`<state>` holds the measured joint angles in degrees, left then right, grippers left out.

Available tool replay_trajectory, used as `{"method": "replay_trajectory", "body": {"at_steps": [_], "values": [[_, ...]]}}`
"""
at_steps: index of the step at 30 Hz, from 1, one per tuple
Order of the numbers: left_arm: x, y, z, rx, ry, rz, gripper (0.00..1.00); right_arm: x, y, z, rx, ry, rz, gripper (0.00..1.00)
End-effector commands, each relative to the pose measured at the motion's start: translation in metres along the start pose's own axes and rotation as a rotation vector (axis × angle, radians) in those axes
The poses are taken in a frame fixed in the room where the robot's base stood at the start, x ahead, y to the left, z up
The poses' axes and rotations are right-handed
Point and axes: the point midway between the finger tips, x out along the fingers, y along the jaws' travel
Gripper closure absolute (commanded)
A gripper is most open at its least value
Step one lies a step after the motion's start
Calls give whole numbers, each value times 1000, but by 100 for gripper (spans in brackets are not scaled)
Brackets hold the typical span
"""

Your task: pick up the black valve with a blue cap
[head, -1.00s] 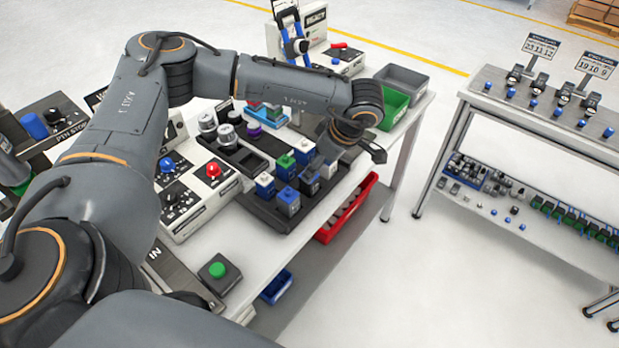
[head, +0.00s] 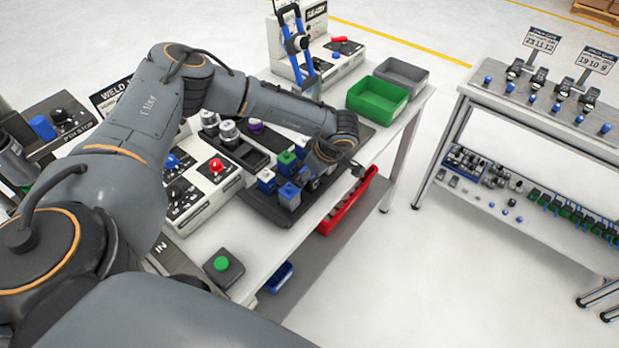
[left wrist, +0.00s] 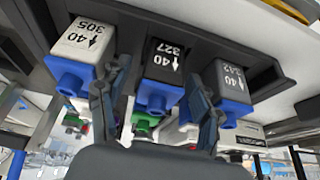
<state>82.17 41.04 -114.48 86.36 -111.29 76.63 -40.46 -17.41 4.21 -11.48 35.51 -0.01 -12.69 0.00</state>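The black valve (left wrist: 165,60), marked 40 327, has a blue cap and sits in the dark tray (left wrist: 200,32) in the left wrist view, which looks upside down. A white valve (left wrist: 85,42) marked 40 305 and a grey valve (left wrist: 232,75) flank it, both with blue parts. My left gripper (left wrist: 154,108) is open, one finger on each side of the black valve's blue end. I cannot tell whether the fingers touch it. My right gripper is not in view.
Green-capped and blue valves (head: 289,196) stand close by in the tray. Green (head: 377,100) and grey (head: 402,74) bins sit at the back right. A control box (head: 205,183) with a red knob is left of the tray.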

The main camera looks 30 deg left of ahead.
Motion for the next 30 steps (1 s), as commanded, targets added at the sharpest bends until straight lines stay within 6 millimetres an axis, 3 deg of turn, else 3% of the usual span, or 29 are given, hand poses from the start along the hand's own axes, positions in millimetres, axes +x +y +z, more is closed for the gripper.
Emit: {"method": "replay_trajectory", "body": {"at_steps": [1, 9, 20, 26, 30], "values": [[0, 0, 0, 0, 0, 0, 44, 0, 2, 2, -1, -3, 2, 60], [0, 0, 0, -1, -1, 0, 96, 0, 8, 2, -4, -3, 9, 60], [-5, 1, -2, -2, -1, 1, 96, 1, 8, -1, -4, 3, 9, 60], [-27, 1, -11, -3, -1, 4, 96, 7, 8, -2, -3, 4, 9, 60], [-56, -8, -2, 3, -3, 7, 96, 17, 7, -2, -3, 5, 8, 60]]}}
